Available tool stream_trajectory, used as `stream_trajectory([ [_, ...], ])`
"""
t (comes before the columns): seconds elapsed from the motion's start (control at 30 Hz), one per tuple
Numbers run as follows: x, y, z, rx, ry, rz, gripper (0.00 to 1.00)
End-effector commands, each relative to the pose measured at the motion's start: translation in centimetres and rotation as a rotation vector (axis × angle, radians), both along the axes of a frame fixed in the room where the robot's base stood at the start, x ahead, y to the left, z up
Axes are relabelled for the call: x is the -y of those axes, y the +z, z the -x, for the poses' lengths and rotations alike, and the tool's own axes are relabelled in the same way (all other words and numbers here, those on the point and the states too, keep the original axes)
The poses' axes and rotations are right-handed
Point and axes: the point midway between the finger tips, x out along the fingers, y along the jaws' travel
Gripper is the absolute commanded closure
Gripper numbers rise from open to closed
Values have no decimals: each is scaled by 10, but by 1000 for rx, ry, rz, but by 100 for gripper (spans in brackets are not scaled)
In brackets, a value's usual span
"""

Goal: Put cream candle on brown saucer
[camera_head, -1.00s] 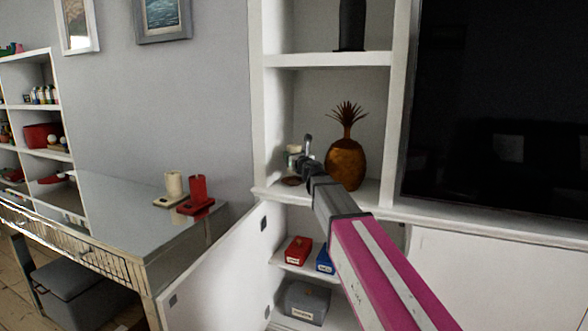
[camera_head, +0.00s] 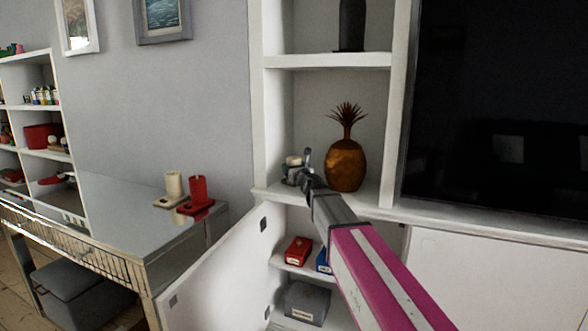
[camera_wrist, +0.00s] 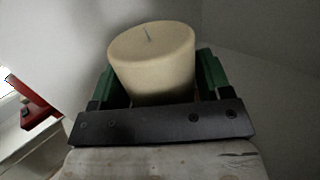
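The cream candle (camera_head: 293,161) is on the left of the open shelf, left of the pineapple ornament. It fills the middle of the wrist view (camera_wrist: 153,60), with its wick up and slightly tilted in the picture. My gripper (camera_head: 301,168) has its green fingers on either side of the candle and is shut on it. The brown saucer (camera_head: 287,182) lies on the shelf just below the candle; only a dark sliver shows, the rest hidden by candle and gripper. I cannot tell whether the candle touches it.
A brown pineapple ornament (camera_head: 346,163) stands close on the right of my gripper. The shelf's white side panel is close on the left. An open cabinet door (camera_head: 215,268) juts out below.

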Motion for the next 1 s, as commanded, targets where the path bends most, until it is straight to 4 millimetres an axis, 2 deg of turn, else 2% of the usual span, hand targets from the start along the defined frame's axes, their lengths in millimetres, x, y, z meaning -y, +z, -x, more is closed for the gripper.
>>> stream_trajectory([
  [0.47,1,3,1,0,-1,0,12],
  [0.67,11,0,24,0,-1,0,12],
  [1.0,39,-7,86,0,-1,0,12],
])
